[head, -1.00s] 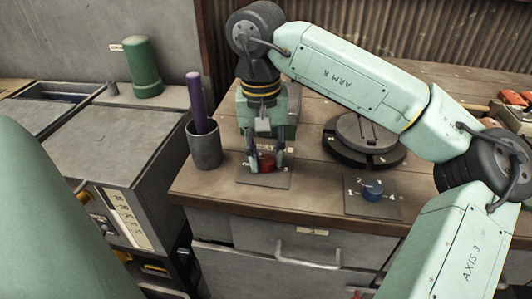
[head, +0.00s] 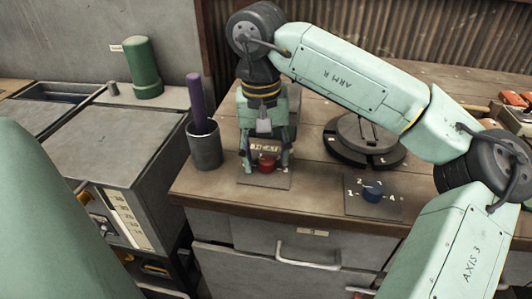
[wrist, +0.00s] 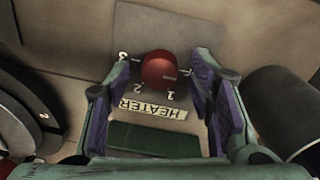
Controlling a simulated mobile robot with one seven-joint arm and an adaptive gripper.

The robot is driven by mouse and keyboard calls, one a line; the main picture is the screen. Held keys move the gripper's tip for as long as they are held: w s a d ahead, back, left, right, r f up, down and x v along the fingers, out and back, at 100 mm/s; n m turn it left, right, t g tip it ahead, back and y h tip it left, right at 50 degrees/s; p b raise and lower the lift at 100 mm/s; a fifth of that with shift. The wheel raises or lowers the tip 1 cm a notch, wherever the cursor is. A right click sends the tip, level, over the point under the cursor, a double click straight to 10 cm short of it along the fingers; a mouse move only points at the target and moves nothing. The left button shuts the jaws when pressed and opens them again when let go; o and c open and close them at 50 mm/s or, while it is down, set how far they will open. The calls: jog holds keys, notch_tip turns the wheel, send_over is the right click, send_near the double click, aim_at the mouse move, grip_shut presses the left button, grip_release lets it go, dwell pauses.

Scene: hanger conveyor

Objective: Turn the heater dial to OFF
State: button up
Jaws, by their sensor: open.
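The heater dial (head: 266,162) is a red round knob on a grey plate (head: 264,182) near the left front of the wooden bench. In the wrist view the red dial (wrist: 158,68) sits beside a HEATER label (wrist: 153,109), with the numbers 1, 2 and 3 around it. A pale mark shows on its right side; I cannot tell clearly which position it points to. My gripper (head: 265,158) is open above the plate. Its fingers stand apart on either side of the dial, and in the wrist view the fingertips (wrist: 161,72) leave visible gaps to it.
A blue dial (head: 372,195) on its own numbered plate is to the right. A grey cup (head: 205,148) with a purple rod stands close left of my gripper. A dark round turntable (head: 365,138) is behind right. A drawer handle (head: 307,256) sticks out below the bench edge.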

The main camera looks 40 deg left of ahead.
aim_at(263, 160)
notch_tip(263, 160, up, 12)
jog(key=shift+s+a, duration=0.2)
dwell(0.4)
dwell(0.5)
